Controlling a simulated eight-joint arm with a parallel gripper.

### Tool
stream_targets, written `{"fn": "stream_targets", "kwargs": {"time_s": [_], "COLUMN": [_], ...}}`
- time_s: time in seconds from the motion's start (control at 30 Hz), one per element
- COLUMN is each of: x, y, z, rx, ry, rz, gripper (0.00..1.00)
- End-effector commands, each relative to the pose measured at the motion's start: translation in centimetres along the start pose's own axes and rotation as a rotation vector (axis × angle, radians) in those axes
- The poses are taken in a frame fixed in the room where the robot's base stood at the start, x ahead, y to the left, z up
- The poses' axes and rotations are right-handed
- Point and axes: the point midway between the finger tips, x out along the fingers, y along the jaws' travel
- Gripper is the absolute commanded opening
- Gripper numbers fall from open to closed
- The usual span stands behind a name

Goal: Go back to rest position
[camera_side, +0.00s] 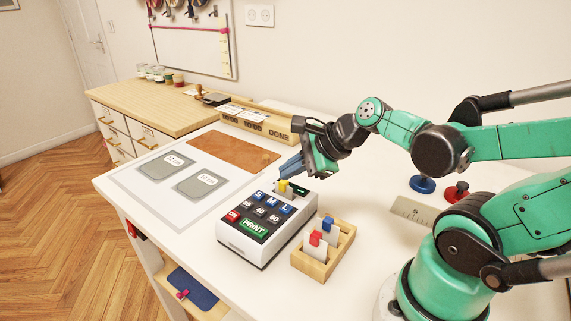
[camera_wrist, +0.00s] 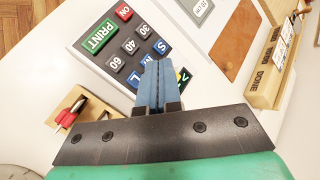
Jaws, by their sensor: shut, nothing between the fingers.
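My gripper (camera_side: 292,164) is above the back end of the label printer (camera_side: 262,222), near the yellow tab (camera_side: 284,186) there. In the wrist view, the blue fingers of my gripper (camera_wrist: 158,64) are together with nothing between them, and the printer (camera_wrist: 120,47) lies beyond them. Its keys include a green PRINT key (camera_wrist: 95,38), a red ON key and size and number keys. The side view shows the same keys. I cannot tell whether the fingertips touch the printer. The fingers hide part of its keypad in the wrist view.
A wooden holder (camera_side: 324,246) with red and blue tabbed cards stands right of the printer. Grey cards (camera_side: 167,165) and a brown mat (camera_side: 232,151) lie left of it. A wooden DONE tray (camera_side: 256,123) stands behind. Red and blue knobs (camera_side: 422,184) sit near my arm.

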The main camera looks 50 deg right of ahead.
Motion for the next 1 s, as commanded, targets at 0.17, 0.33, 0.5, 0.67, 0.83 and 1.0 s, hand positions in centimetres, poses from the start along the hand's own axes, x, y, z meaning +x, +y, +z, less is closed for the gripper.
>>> {"fn": "stream_targets", "kwargs": {"time_s": [0.17, 0.33, 0.5, 0.67, 0.83, 1.0], "x": [0.1, 0.1, -0.3, -0.7, -0.8, -0.8], "y": [0.6, 1.7, 2.4, 2.7, 2.7, 2.7], "z": [0.6, 1.8, 2.8, 3.4, 3.5, 3.5], "rx": [-0.277, -0.973, -1.663, -2.066, -2.193, -2.192], "ry": [0.022, 0.059, 0.068, 0.067, 0.066, 0.066], "rz": [0.032, 0.112, 0.195, 0.248, 0.266, 0.266], "gripper": [0.0, 0.0, 0.0, 0.0, 0.0, 0.0]}}
